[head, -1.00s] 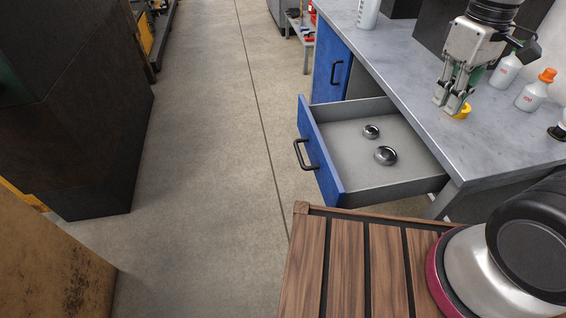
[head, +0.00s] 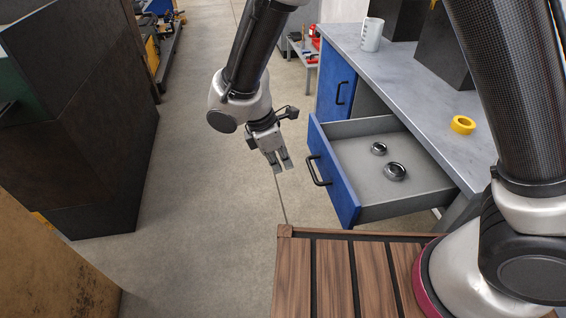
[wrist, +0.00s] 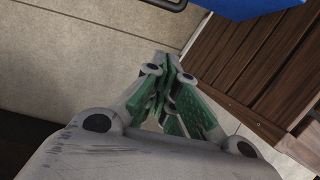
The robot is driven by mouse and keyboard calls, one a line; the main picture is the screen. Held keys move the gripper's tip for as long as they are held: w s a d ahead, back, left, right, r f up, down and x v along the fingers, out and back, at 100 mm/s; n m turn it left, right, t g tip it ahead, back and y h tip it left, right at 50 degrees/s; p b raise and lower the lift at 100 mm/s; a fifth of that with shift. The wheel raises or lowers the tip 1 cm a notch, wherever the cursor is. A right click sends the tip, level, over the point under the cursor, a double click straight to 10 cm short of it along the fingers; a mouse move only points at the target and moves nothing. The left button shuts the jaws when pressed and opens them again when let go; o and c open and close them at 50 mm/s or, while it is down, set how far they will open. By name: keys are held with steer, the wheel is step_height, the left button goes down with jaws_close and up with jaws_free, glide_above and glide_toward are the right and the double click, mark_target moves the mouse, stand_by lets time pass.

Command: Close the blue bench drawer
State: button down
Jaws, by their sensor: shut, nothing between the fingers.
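The blue bench drawer (head: 334,170) is pulled out from under the grey bench, with its black bar handle (head: 318,171) on the front. Two round metal rings lie inside it, one nearer (head: 396,171) and one farther (head: 379,148). My gripper (head: 279,166) is in front of the drawer, to the left of the handle and apart from it, pointing down with nothing held. In the wrist view the shut fingers (wrist: 172,90) show over the floor, and a piece of the blue drawer front (wrist: 240,8) shows at the top.
The bench top (head: 425,85) holds a yellow tape roll (head: 463,125) and a white measuring jug (head: 372,34). A blue cabinet door (head: 335,84) stands beyond the drawer. My wooden deck is in the foreground. Dark machinery (head: 75,120) stands at left; the floor (head: 190,220) between is clear.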

steer(key=w+d+f, duration=0.1)
steer(key=d+f, duration=0.5)
steer(key=f, duration=0.1)
steer(key=shift+w+f, duration=0.35)
steer(key=shift+w, duration=0.1)
